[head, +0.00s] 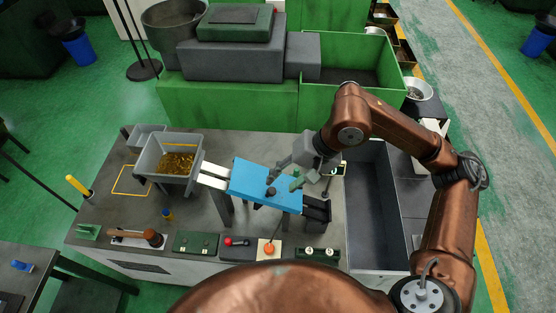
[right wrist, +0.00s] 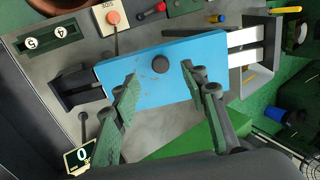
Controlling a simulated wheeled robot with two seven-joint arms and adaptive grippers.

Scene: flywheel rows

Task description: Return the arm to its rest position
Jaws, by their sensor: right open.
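My right gripper (head: 306,182) is above the right end of a blue cover (head: 258,183) on the workbench. In the right wrist view, the two green-padded fingers of the right gripper (right wrist: 159,70) are spread wide with nothing between them. The blue cover (right wrist: 160,85) with its dark round knob (right wrist: 160,64) lies beyond the fingertips. I cannot tell the exact gap between fingers and cover. My copper right arm reaches in from the right side of the head view. My left gripper does not show.
A grey bin (head: 150,158) of brass-coloured parts stands at the bench's left. A long dark trough (head: 374,215) lies right of the gripper. A green machine (head: 228,103) stands behind.

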